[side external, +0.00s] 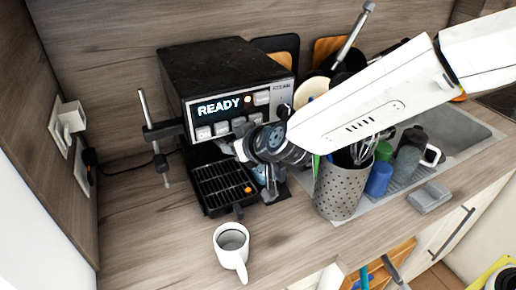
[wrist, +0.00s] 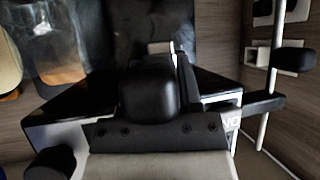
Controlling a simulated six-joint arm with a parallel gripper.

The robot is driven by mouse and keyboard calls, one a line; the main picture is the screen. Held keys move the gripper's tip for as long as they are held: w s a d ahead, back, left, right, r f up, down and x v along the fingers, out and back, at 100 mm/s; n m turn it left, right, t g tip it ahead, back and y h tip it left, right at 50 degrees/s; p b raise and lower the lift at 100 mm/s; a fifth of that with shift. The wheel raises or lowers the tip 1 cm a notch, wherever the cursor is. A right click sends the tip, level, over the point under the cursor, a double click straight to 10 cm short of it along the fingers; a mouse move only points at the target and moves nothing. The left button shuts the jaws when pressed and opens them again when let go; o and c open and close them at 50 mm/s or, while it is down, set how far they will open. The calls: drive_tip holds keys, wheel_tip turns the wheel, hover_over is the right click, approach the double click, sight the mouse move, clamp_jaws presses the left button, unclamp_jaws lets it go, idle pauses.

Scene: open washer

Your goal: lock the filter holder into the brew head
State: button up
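The coffee machine (side external: 228,88) is black with a lit READY display and stands against the back wall. Its front shows at the sides in the wrist view (wrist: 225,110), with its lettering upside down. My gripper (side external: 243,150) is close to the machine's front, at the right side above the drip tray. My wrist hides the right part of the machine's front. I cannot clearly make out the filter holder or the brew head. A dark rounded form fills the middle of the wrist view; I cannot tell whether it is a handle or part of my gripper. The fingertips are not clear.
The drip tray (side external: 224,188) juts out below the machine. A white mug (side external: 231,243) stands in front of it. A metal rod on a bracket (side external: 152,135) stands at left. A perforated utensil pot (side external: 340,190) is close at right. The counter at front left is clear.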

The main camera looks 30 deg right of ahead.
drive_tip(key=o, duration=0.3)
drive_tip(key=shift+o, duration=0.2)
drive_tip(key=shift+s+f, duration=0.1)
drive_tip(key=shift+f, duration=0.05)
drive_tip(key=shift+v, duration=3.05)
drive_tip(key=v, duration=0.7)
drive_tip(key=shift+s+r, duration=0.25)
drive_tip(key=shift+r, duration=0.05)
drive_tip(key=shift+d, duration=0.15)
